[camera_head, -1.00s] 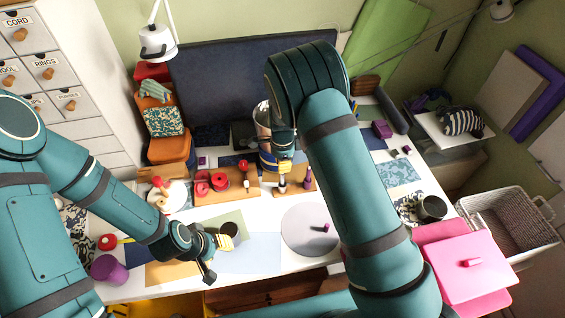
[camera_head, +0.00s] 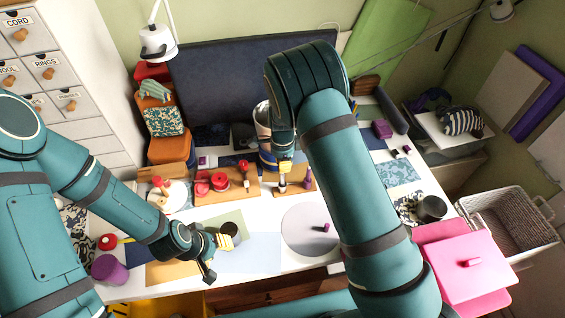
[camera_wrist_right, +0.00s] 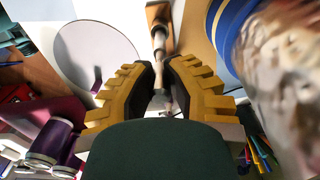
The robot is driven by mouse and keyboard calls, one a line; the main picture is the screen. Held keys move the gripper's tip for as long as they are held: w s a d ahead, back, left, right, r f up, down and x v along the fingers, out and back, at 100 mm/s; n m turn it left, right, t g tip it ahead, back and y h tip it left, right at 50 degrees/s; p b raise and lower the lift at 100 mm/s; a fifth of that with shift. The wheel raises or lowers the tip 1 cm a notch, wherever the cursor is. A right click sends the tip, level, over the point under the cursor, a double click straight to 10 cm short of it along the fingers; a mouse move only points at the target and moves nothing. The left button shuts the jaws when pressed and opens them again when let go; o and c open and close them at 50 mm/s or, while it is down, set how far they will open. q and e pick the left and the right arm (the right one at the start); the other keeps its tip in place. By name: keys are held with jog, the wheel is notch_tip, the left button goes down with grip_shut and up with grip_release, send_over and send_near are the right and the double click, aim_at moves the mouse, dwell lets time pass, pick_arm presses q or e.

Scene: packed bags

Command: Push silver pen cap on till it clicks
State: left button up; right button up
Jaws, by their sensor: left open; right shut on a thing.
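My right gripper (camera_head: 285,166) reaches down over a small wooden board (camera_head: 298,187) at the back middle of the white table. In the right wrist view its yellow-padded fingers (camera_wrist_right: 163,76) are shut on a slim silver piece (camera_wrist_right: 158,42), which looks like the silver pen cap. It points toward the board; the fingers hide part of it, and I cannot tell whether it is seated on a pen. My left gripper (camera_head: 227,235) is open and empty above the front left of the table, apart from the pen.
A purple peg (camera_head: 308,178) stands close beside the right gripper. A striped container (camera_head: 264,125) is just behind it.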

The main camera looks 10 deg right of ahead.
jog(key=shift+f+b, duration=1)
jog(key=shift+f, duration=0.65)
dwell(0.6)
jog(key=o, duration=0.7)
jog(key=shift+o, duration=0.2)
jog(key=shift+r, duration=0.1)
